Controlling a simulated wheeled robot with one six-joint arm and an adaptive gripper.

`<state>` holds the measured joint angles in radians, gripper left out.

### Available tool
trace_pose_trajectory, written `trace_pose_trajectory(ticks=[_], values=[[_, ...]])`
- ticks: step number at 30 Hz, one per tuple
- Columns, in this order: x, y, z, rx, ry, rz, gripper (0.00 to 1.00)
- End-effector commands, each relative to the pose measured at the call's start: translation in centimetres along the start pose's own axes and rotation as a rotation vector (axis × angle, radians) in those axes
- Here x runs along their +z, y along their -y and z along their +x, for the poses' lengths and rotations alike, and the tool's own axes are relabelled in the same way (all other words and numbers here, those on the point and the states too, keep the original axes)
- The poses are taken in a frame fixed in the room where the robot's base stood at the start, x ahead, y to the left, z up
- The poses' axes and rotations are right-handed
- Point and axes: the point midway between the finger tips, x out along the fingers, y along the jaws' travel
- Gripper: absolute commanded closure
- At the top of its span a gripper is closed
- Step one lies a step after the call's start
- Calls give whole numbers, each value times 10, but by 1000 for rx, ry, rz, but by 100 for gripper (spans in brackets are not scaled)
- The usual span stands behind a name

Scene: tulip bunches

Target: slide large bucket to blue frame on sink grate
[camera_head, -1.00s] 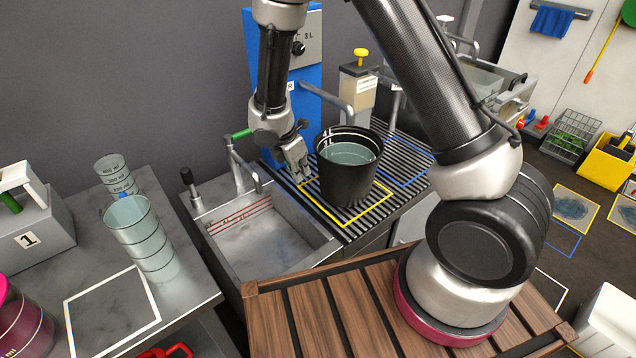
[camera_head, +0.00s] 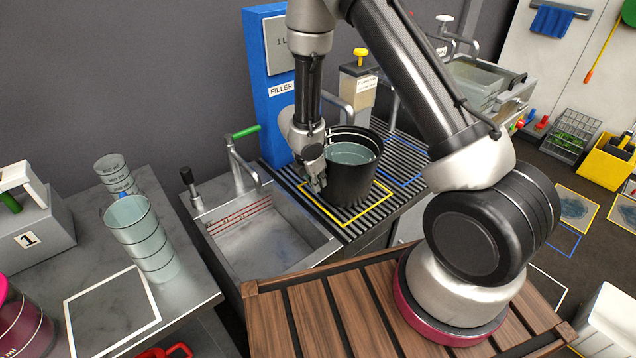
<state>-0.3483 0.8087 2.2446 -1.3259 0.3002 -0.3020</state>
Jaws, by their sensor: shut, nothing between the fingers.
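The large black bucket (camera_head: 352,178) stands upright on the slatted sink grate (camera_head: 393,199), inside or over the yellow frame (camera_head: 337,222). It holds pale water (camera_head: 350,153). The blue frame (camera_head: 408,178) is on the grate to the right of and behind the bucket, partly hidden by the bucket and my arm. My gripper (camera_head: 318,184) is shut and points down at the bucket's left side, close against its wall. I cannot tell whether it touches.
The blue filler tower (camera_head: 266,90) and a yellow-topped dispenser (camera_head: 358,88) stand behind the grate. The sink basin (camera_head: 265,240) with a green-handled tap (camera_head: 246,131) is to the left. A clear measuring jug (camera_head: 143,236) stands on the left counter.

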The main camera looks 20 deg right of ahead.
Motion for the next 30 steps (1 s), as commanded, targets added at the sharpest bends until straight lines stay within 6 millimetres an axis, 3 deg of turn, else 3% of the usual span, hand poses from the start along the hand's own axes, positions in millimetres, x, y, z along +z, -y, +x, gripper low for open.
trace_pose_trajectory(ticks=[7, 18, 22, 30], values=[[12, 0, 4, -1, 1, 4, 100], [95, 0, 28, -1, 1, 5, 100], [106, 0, 31, -1, 1, 2, 100], [107, 0, 32, 0, 2, 1, 100]])
